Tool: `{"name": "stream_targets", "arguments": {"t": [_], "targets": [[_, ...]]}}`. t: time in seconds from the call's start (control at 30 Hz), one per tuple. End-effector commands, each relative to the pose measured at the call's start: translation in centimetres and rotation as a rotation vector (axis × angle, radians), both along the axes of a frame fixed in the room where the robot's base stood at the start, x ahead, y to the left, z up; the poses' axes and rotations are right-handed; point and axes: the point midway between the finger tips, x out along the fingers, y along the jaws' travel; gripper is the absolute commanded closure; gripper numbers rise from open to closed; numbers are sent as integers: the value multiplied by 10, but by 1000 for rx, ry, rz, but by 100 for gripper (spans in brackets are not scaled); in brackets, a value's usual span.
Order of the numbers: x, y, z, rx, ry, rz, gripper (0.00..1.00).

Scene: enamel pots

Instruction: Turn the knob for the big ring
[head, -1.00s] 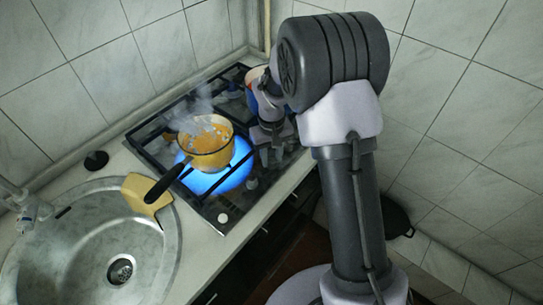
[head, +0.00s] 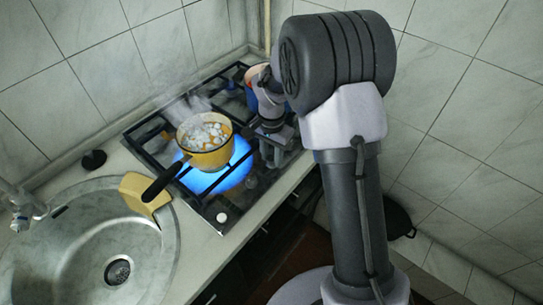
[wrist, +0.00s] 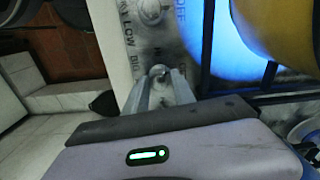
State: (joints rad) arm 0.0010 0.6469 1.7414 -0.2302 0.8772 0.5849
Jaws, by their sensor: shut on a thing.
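A yellow pot (head: 207,160) with a black handle stands on the big ring, over a wide blue flame (head: 205,182). Its contents are white and bubbling, with steam rising. The pot's side and the blue flame also show in the wrist view (wrist: 262,30). My gripper (head: 271,155) points down at the front edge of the hob. In the wrist view my gripper (wrist: 161,78) is shut on a small grey knob (wrist: 159,71) on the panel. The fingers hide most of this knob, so its setting cannot be read.
A white knob (head: 222,217) sits at the hob's near corner. A second pot (head: 257,94) stands at the back, partly behind my arm. Tiled walls close the back and right.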

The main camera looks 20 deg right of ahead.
Motion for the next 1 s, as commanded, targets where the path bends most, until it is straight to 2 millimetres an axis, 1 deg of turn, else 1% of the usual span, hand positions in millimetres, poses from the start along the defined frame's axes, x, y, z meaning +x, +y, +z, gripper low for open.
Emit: {"name": "stream_targets", "arguments": {"t": [0.6,0.8,1.0], "targets": [[0,0,-1,0,-1,-572,100],[0,0,-1,0,-1,-723,100],[0,0,-1,0,0,-834,100]]}}
